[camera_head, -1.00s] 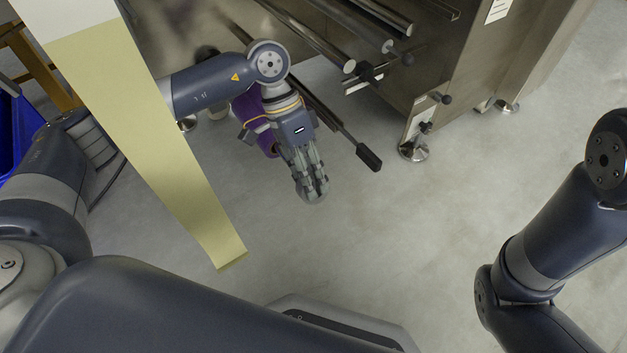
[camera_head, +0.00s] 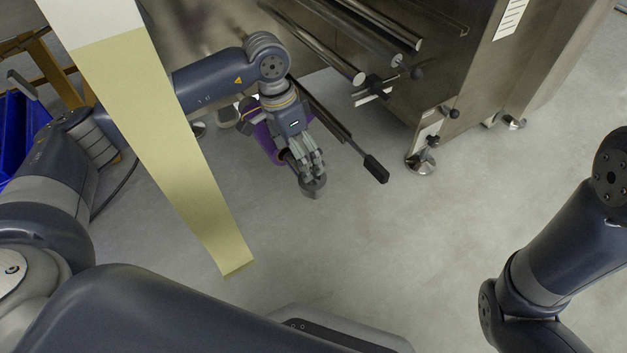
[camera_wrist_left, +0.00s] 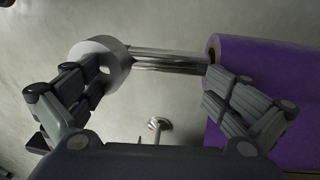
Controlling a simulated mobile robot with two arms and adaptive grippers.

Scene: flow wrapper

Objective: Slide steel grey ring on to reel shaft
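The steel grey ring (camera_head: 313,187) shows just beyond my left gripper's fingertips in the head view. In the left wrist view the ring (camera_wrist_left: 112,62) is at the left, free end of the shiny reel shaft (camera_wrist_left: 170,62); I cannot tell how far the shaft reaches into it. A purple roll (camera_wrist_left: 268,75) sits further along the shaft at the right, and shows behind the gripper in the head view (camera_head: 264,140). My left gripper (camera_wrist_left: 155,95) is open, one finger group beside the ring and the other beside the roll. My right gripper is out of view.
The steel machine (camera_head: 455,70) with its rollers stands behind and to the right. A black-handled bar (camera_head: 375,168) juts out just right of my left gripper. A pale yellow strip (camera_head: 165,140) hangs at the left. The floor in front is clear.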

